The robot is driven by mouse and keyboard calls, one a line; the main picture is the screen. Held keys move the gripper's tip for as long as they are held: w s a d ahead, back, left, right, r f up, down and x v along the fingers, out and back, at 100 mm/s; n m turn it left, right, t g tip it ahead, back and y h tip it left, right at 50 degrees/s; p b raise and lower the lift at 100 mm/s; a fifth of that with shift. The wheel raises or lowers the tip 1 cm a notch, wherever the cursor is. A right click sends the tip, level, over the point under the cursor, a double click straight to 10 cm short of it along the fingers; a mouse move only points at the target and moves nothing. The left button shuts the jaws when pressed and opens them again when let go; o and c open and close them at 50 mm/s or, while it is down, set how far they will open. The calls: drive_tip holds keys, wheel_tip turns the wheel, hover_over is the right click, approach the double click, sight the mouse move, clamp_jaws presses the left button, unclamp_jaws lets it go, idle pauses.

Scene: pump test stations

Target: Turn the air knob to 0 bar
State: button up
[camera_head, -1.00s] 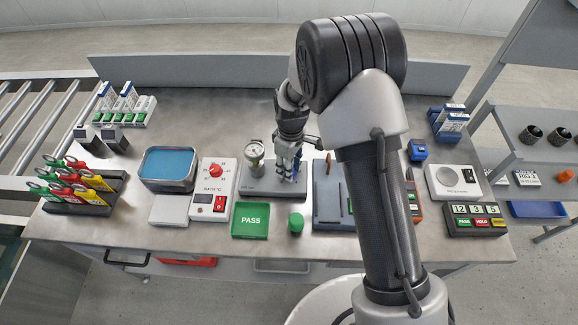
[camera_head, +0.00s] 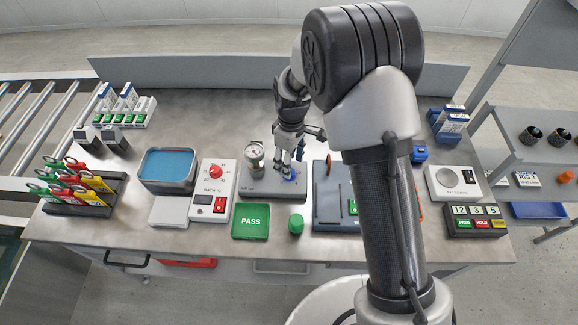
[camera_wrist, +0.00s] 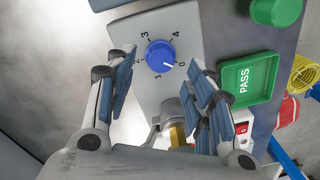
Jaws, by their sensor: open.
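The blue air knob (camera_wrist: 160,55) sits on a grey panel (camera_wrist: 180,25) with a scale from 0 to 4 around it. Its white pointer mark points toward the 0, or very close to it. My gripper (camera_wrist: 162,60) is open, its two fingers on either side of the knob in the wrist view, apart from it. In the head view my gripper (camera_head: 291,157) is just above and behind the blue knob (camera_head: 289,175), whose top is partly visible. The pressure gauge (camera_head: 254,153) stands at the left of the air unit; its reading is too small to tell.
A green PASS tray (camera_head: 250,222) and a green round button (camera_head: 296,226) lie in front of the air unit. A bath control box (camera_head: 210,190) stands to its left. A blue-grey plate (camera_head: 328,205) is close on its right.

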wheel_tip(320, 180, up, 8)
drive_tip(key=shift+w+d+r, duration=0.15)
drive_tip(key=shift+w+r, duration=0.05)
idle(0.4)
drive_tip(key=s+d+r+m+t, duration=0.1)
drive_tip(key=s+d+r+m, duration=0.3)
drive_tip(key=r, duration=0.4)
drive_tip(key=s+d+r+m+t, duration=0.1)
drive_tip(key=s+d+r+t, duration=0.1)
drive_tip(key=s+d+r, duration=0.35)
drive_tip(key=s+d+r+m+t, duration=0.1)
drive_tip(key=s+d+r+m, duration=0.1)
drive_tip(key=s, duration=0.6)
drive_tip(key=s+d+r+m+t, duration=0.1)
drive_tip(key=s+d+r+m, duration=0.1)
drive_tip(key=s+m, duration=0.3)
drive_tip(key=s+r, duration=0.1)
drive_tip(key=s, duration=0.3)
drive_tip(key=shift+d+r, duration=0.25)
drive_tip(key=shift+d, duration=0.1)
